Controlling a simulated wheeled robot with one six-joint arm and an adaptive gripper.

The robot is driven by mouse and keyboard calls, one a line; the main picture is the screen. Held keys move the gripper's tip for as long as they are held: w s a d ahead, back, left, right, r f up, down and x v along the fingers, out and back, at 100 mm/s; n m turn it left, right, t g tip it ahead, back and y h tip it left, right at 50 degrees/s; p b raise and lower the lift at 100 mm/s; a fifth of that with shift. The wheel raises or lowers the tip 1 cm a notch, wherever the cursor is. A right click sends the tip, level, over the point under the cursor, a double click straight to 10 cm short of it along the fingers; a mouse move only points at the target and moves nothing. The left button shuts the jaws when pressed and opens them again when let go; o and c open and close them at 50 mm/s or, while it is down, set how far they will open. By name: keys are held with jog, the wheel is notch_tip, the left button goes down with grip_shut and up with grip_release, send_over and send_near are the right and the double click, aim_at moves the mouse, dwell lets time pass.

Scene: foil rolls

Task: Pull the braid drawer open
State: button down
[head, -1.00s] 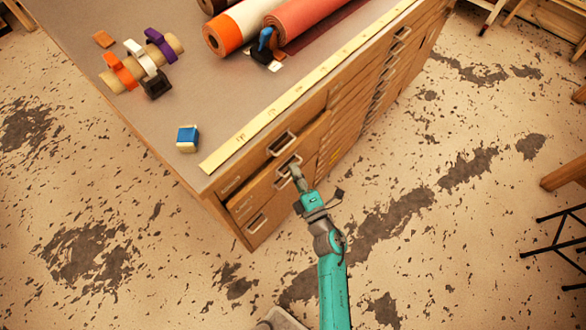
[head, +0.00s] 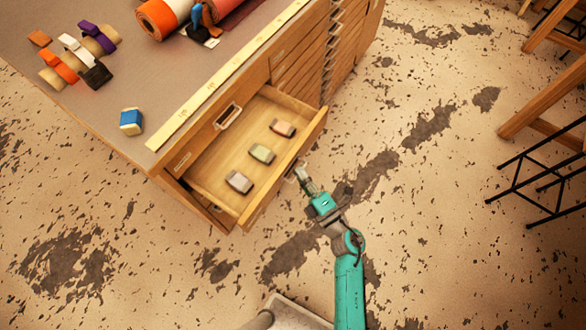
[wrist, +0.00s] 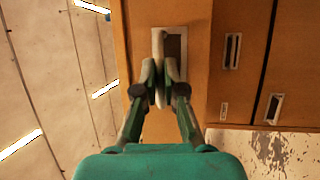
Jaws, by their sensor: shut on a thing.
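The braid drawer (head: 215,192) is the second one down at the near end of the wooden cabinet. It stands pulled well out, its inside in view. It holds a grey braid roll (head: 239,181), a green one (head: 262,153) and a pink one (head: 282,128). My gripper (head: 301,174) is at the outer face of the drawer front. In the wrist view my gripper (wrist: 160,80) is shut on the pale drawer handle (wrist: 159,42), which stands upright in the picture between the fingertips.
The cabinet top (head: 75,115) carries a yellow ruler strip (head: 225,75), a blue-and-cream block (head: 131,122) and several rolls. Other drawers look shut. Wooden furniture legs and a black metal frame (head: 535,185) stand at the right. The floor around my arm is clear.

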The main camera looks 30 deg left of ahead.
jog(key=shift+d, duration=0.2)
jog(key=c, duration=1.3)
grip_release()
jog(key=shift+o, duration=0.2)
jog(key=v, duration=1.2)
jog(key=shift+s+a, duration=0.1)
jog(key=s+d+r+m+t+h, duration=0.3)
jog(key=s+d+r+m+h, duration=0.5)
jog(key=s+d+m, duration=0.3)
jog(key=s+d+r+m+t+h, duration=0.2)
jog(key=s+d+r+m+h, duration=0.5)
jog(key=s+d+m, duration=0.5)
jog(key=m+h, duration=0.2)
jog(key=m, duration=0.4)
jog(key=shift+s+r+m+t+h, duration=0.35)
jog(key=shift+m+t+h, duration=0.05)
